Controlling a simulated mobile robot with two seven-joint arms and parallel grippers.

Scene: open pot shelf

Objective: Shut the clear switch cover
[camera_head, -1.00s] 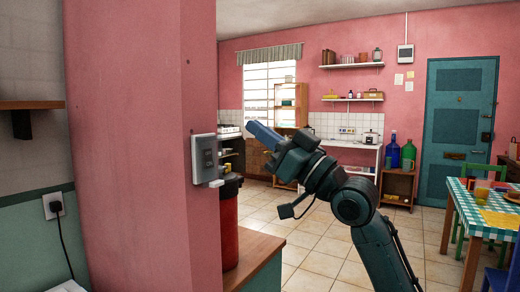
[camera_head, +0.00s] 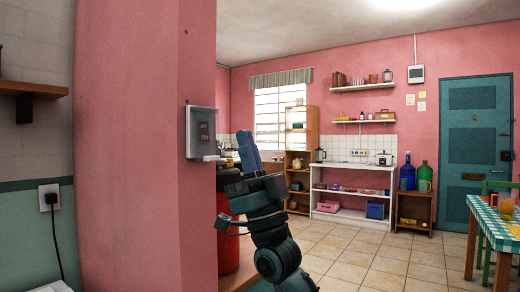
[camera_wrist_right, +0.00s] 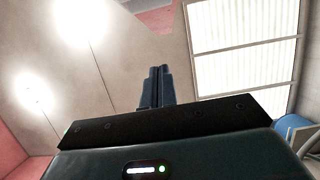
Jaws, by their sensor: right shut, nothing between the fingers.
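The grey switch box (camera_head: 201,133) is fixed to the side of the pink pillar at the left of the head view. Its clear cover (camera_head: 208,158) seems to stick out from the box's lower edge, open; its outline is hard to make out. My right gripper (camera_head: 243,134) is to the right of the box, apart from it in the picture, with its blue fingers pointing up. In the right wrist view its fingers (camera_wrist_right: 158,70) are together with nothing between them. The switch box is not seen in that view. My left gripper is out of view.
A red canister (camera_head: 230,205) with a dark top stands on a wooden counter (camera_head: 245,268) below the switch box, partly behind my right arm. The pink pillar (camera_head: 145,150) fills the left. A white shelf unit (camera_head: 350,190) stands far back. Tiled floor is open to the right.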

